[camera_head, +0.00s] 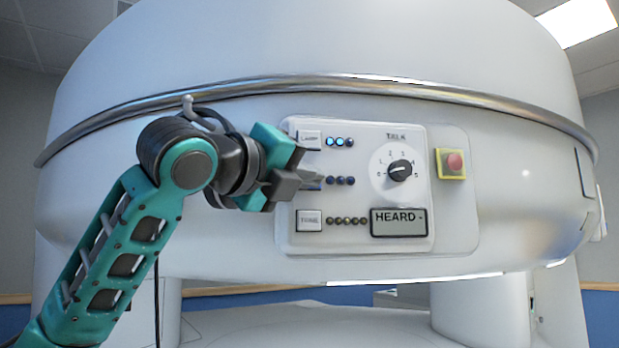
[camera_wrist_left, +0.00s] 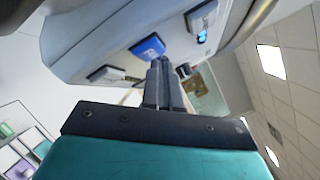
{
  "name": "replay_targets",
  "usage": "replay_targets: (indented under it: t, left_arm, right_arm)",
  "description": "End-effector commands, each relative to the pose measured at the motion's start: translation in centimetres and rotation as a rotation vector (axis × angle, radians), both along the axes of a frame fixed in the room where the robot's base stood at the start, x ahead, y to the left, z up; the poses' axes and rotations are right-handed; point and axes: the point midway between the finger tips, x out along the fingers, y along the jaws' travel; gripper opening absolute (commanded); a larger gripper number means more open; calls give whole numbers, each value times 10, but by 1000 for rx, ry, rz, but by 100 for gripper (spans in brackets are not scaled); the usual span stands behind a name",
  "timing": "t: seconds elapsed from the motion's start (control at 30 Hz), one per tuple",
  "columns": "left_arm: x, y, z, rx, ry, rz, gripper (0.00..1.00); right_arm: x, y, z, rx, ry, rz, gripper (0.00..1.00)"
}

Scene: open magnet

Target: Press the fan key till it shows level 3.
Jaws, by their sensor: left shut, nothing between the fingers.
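The control panel (camera_head: 460,225) is on the white curved machine housing. Its middle-left key (camera_head: 314,184), in the fan key's place, is mostly hidden behind my left gripper (camera_head: 300,172), so its label cannot be read. The row of three small lamps (camera_head: 340,181) beside it looks dark. My left gripper is shut and empty, its tips in front of this key; I cannot tell whether they touch. In the left wrist view the shut fingers (camera_wrist_left: 160,68) point towards the panel, near a blue-looking key (camera_wrist_left: 148,46). My right gripper is not in view.
Above is the LAMP key (camera_head: 308,140) with two of its three lights lit. Below are a third key (camera_head: 309,220) and a display reading HEARD (camera_head: 399,222). A TALK dial (camera_head: 399,170) and red button (camera_head: 453,163) lie right. A metal rail (camera_head: 400,87) runs above.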

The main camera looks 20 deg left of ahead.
Motion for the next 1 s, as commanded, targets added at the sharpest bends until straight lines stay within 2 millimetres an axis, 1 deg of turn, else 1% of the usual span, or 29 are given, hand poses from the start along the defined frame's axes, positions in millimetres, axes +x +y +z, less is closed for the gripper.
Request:
replay_targets:
  t: [1.0]
  left_arm:
    - [10, 5, 0, -1, 1, 1, 0]
  right_arm:
    - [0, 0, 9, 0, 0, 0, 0]
